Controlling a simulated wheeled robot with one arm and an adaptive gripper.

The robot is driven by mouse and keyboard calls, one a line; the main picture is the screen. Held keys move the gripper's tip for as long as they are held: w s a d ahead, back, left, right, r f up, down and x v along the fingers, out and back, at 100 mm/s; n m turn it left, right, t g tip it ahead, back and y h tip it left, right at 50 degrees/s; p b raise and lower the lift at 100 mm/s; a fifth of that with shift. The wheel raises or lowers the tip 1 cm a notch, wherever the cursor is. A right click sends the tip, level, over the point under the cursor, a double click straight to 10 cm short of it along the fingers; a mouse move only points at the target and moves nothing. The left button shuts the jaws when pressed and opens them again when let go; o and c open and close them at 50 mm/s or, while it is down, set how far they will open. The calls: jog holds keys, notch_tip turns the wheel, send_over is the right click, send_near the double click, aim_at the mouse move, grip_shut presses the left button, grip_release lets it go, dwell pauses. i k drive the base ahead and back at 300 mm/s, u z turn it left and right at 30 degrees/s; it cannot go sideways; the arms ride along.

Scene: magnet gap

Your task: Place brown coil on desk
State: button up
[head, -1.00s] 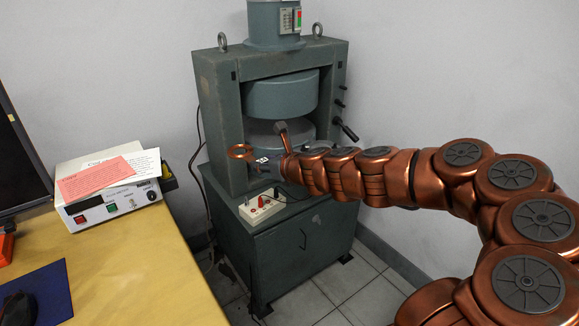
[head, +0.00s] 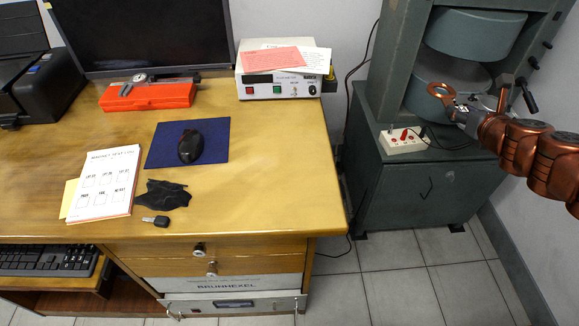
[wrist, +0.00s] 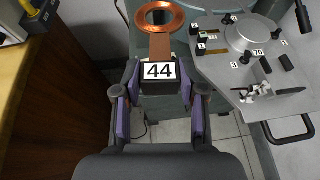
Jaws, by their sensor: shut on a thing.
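The brown coil (head: 441,93) is a flat copper ring on a short handle with a block labelled 44. My gripper (head: 462,112) is shut on the block end of it, and the ring sticks out beyond the fingers to the left. In the wrist view the coil (wrist: 159,17) points away from my gripper (wrist: 160,88), with the block between the two fingers. The coil is in the air in front of the grey magnet machine (head: 385,85). The wooden desk (head: 285,150) is to the left, apart from the coil.
On the desk are a meter box (head: 280,88) with papers, a monitor (head: 140,35), a red case (head: 150,97), a mouse (head: 190,146) on a blue pad, a notepad (head: 105,185), a black cloth (head: 165,195) and a key (head: 156,221). The desk's right front is clear.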

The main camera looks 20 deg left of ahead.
aim_at(274, 156)
jog(key=k, duration=0.95)
jog(key=u, duration=1.5)
jog(key=i, duration=0.5)
jog(key=u, duration=0.05)
